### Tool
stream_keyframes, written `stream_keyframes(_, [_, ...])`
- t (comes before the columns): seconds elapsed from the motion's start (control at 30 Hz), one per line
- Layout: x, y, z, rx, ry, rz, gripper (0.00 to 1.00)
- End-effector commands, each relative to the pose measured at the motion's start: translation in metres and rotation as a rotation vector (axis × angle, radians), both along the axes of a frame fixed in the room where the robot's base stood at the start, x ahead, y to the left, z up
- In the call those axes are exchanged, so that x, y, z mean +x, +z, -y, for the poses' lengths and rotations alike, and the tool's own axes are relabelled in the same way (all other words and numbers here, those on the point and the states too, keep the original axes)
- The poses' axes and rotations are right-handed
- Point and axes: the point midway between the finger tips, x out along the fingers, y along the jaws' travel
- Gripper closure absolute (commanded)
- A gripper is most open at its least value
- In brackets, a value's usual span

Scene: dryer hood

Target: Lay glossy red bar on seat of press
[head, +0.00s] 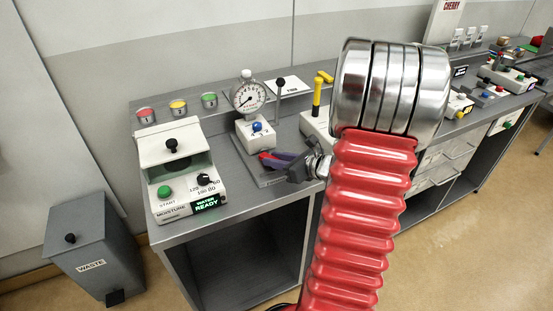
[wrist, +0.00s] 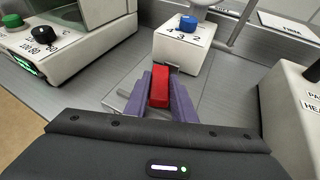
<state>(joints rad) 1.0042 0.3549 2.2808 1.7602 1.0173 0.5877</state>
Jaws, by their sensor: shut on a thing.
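The glossy red bar (wrist: 160,88) is held between the two purple fingers of my gripper (wrist: 161,96) in the wrist view. It points away from me, toward a white block with a blue knob (wrist: 188,24). In the head view my gripper (head: 268,160) is over the grey base plate in front of the dial-gauge stand (head: 249,97), with a bit of red showing at its fingertips. No readable label says which stand is the press, and I cannot make out its seat. I cannot tell whether the bar touches the plate below it.
The white moisture box (head: 177,165) with a green button stands left of my gripper. A white unit with a yellow handle (head: 317,95) stands to its right, partly behind my arm. A grey waste bin (head: 85,250) is on the floor.

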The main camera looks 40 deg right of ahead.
Motion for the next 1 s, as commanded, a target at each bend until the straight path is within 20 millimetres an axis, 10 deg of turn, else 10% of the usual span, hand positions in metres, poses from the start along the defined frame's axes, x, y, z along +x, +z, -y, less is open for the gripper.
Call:
stream_keyframes(0.1, [0.0, -0.003, 0.0, 0.001, 0.0, 0.0, 1.0])
stream_keyframes(0.13, [0.0, -0.003, 0.0, 0.001, 0.0, 0.0, 0.76])
stream_keyframes(0.4, [0.0, -0.003, 0.0, 0.0, 0.001, 0.0, 0.58])
stream_keyframes(1.0, [-0.027, 0.009, 0.004, 0.0, -0.003, 0.001, 0.58])
